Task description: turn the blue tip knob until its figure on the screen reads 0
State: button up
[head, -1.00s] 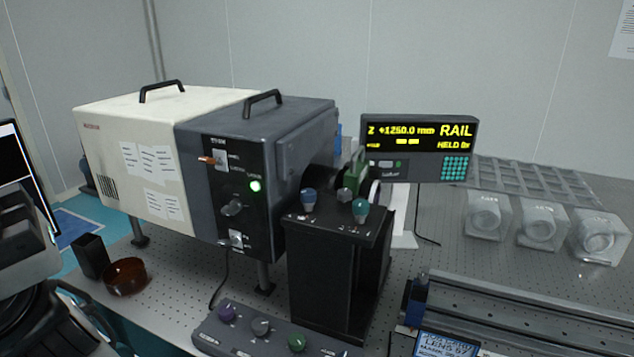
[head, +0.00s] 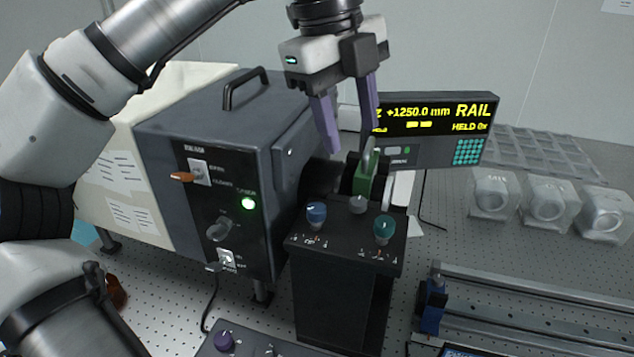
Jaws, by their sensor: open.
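The blue knob (head: 316,213) stands at the left of the top of a black pedestal (head: 335,300). A grey knob (head: 358,205) and a teal knob (head: 383,228) share that top. The screen (head: 440,118) behind reads "+1250.0 mm RAIL" and "HELD 0x" in yellow; I see no figure for the blue knob on it. My gripper (head: 353,140) points down with its purple fingers apart and empty. It appears above and behind the pedestal top, clear of the blue knob, and covers the screen's left edge.
A dark grey box (head: 225,125) with a lit green lamp and switches stands close on the left. A green-mounted optic (head: 370,180) rises behind the knobs. A rail (head: 530,305) and clear-wrapped parts (head: 548,198) lie right.

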aim_at(316, 207)
jog(key=w+a+n+y, duration=0.2)
jog(key=a+n+y, duration=0.1)
jog(key=a, duration=0.1)
notch_tip(316, 207, down, 14)
jog(key=shift+s+r+p, duration=0.15)
jog(key=shift+p, duration=0.8)
jog(key=c, duration=1)
jog(key=shift+m+b, duration=0.3)
